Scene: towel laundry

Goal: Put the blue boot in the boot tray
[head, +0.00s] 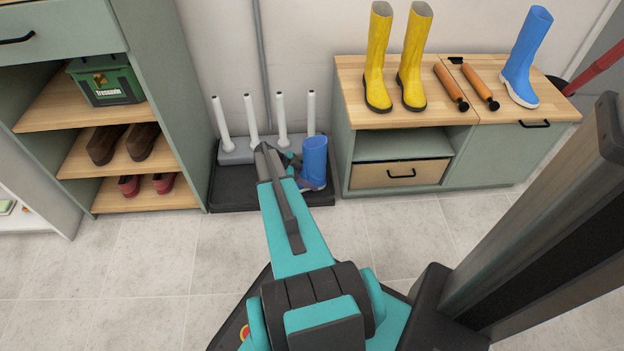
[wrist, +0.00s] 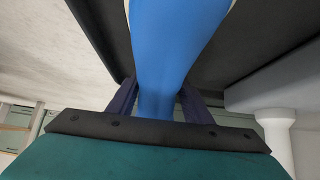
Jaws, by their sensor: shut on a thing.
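A blue boot (head: 314,158) is upright over the right end of the black boot tray (head: 240,195), beside a white peg. I cannot tell whether its sole touches the tray. My gripper (head: 292,165) is shut on this boot. In the wrist view the boot (wrist: 172,50) runs between the two dark fingers (wrist: 155,103), with the black tray (wrist: 250,50) behind it. Another blue boot (head: 527,55) stands on the right end of the wooden cabinet top.
The tray's grey rack (head: 235,152) has several white pegs (head: 251,118). To its right is a green cabinet (head: 480,148) with yellow boots (head: 413,60) and orange rollers (head: 480,87) on top. A shelf unit (head: 165,60) with shoes stands left. The floor (head: 140,250) in front is clear.

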